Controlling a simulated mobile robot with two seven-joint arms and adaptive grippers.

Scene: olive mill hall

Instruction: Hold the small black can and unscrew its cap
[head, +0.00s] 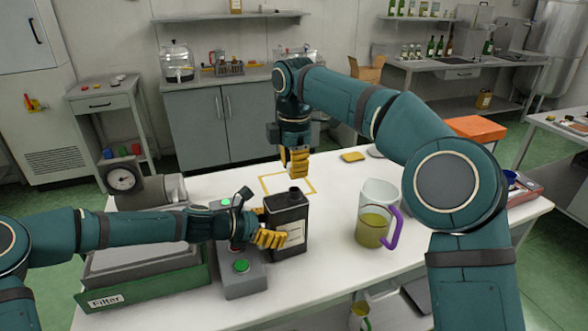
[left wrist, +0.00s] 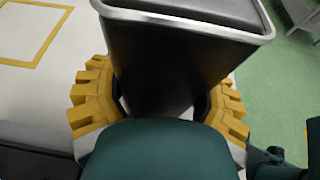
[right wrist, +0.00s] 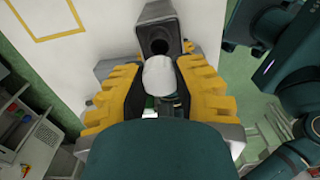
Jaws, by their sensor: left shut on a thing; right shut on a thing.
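The small black can (head: 288,222) stands upright near the middle of the white table, with a pale label on its front. My left gripper (head: 270,238) is shut around its body; the can also fills the middle of the left wrist view (left wrist: 165,55). My right gripper (head: 297,163) is above the can's neck, apart from it, pointing down. In the right wrist view its fingers are shut on a small whitish cap (right wrist: 159,75). The can's dark open mouth (right wrist: 159,42) shows beyond the cap. Whether the can's base touches the table is unclear.
A yellow square outline (head: 266,187) lies behind the can. A grey button box (head: 243,278) and green Filter tray (head: 150,290) stand left. A jug (head: 371,229) with yellow-green liquid and purple handle stands right. Table between can and jug is clear.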

